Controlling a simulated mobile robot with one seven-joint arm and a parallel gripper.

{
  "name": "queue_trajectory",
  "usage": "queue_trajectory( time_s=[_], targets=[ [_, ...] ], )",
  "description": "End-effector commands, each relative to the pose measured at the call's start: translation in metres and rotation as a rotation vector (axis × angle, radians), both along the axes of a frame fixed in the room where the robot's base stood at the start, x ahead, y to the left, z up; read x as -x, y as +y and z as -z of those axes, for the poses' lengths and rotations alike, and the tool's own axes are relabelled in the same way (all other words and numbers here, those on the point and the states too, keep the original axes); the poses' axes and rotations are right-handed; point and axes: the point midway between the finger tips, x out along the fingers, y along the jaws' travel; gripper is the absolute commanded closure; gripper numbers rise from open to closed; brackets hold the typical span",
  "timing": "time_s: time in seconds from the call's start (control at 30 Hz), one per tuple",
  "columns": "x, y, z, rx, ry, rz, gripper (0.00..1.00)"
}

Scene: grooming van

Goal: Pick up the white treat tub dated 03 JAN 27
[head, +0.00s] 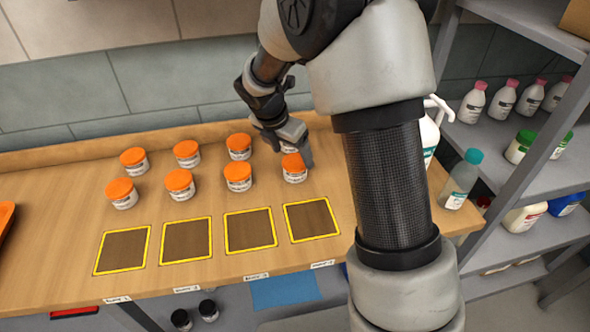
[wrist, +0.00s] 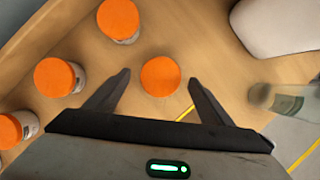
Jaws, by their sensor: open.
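Several white tubs with orange lids stand in two rows on the wooden bench; their label dates are too small to read, so I cannot tell which is dated 03 JAN 27. My gripper (head: 293,157) is open over the front-row tub at the right end (head: 294,174). In the wrist view that tub's orange lid (wrist: 160,76) shows between the open fingers (wrist: 160,80), with its label hidden. The back-row right tub (head: 289,147) is partly hidden by my gripper. Other front-row tubs (head: 238,177) (head: 180,184) (head: 122,193) stand to the left.
Several brown squares with yellow borders (head: 250,229) lie empty along the bench's front. A white pump bottle (head: 429,138) and a teal-capped bottle (head: 460,180) stand to the right. A grey shelf unit (head: 480,137) holds more bottles. A wall rises behind the bench.

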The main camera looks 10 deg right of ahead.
Motion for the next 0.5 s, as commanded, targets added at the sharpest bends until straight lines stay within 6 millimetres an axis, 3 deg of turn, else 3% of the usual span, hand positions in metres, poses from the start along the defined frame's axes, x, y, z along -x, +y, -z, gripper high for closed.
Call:
queue_trajectory(
  time_s=[0.17, 0.5],
  targets=[
    [-0.001, -0.002, 0.008, 0.0, 0.0, 0.0, 0.25],
    [-0.007, -0.011, 0.052, 0.0, 0.001, 0.001, 0.25]
  ],
)
